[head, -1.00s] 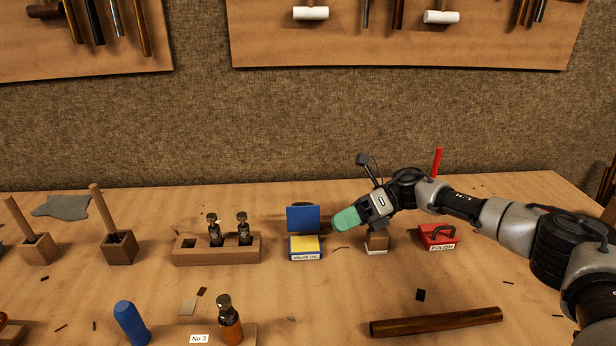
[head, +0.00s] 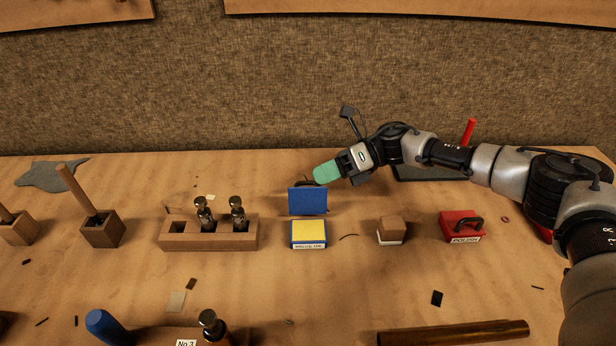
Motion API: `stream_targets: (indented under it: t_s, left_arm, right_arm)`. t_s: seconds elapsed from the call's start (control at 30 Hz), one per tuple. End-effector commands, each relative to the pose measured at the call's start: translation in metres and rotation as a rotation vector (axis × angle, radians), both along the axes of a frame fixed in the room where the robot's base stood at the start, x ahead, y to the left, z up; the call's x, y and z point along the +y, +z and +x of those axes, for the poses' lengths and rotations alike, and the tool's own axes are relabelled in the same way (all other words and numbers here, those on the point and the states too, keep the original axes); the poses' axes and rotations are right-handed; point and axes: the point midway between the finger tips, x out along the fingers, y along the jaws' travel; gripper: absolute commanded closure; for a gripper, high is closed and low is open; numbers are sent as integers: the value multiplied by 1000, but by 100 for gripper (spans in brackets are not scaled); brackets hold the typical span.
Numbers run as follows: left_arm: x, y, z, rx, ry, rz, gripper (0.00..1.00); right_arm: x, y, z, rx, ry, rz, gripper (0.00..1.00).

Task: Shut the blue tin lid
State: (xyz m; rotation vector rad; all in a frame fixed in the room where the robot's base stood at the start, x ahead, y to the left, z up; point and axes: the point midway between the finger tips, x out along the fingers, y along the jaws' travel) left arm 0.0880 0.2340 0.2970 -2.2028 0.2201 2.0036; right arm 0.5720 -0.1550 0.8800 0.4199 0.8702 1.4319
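The blue tin (head: 308,243) stands mid-table with a white label on its front, seemingly reading VALVE OIL, and a yellow top inside. Its blue lid (head: 308,201) stands upright at the back edge, so the tin is open. My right gripper (head: 320,174) reaches in from the right, its green rounded end just behind and above the top of the lid. The green end overlaps the lid's upper right edge in the picture; I cannot tell whether they touch. It shows as one shape, so the finger gap is hidden. My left gripper is out of view.
A wooden block (head: 390,231) and a red POLISH tin (head: 461,226) stand right of the blue tin. A brass tube (head: 455,334) lies in front.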

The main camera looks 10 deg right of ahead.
Motion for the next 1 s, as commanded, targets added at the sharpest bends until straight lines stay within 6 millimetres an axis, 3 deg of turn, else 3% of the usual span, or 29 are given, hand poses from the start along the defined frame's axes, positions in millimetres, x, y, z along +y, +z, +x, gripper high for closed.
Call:
stream_targets:
  t_s: [0.23,0.57,0.73,1.0]
  left_arm:
    - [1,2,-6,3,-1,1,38]
    - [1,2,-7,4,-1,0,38]
    - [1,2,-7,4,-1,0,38]
    - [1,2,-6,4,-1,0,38]
  right_arm:
    - [30,-7,-3,0,1,1,79]
    - [34,-9,-3,1,-1,1,79]
    - [34,-9,-3,1,-1,1,100]
    - [34,-9,-3,0,-1,1,100]
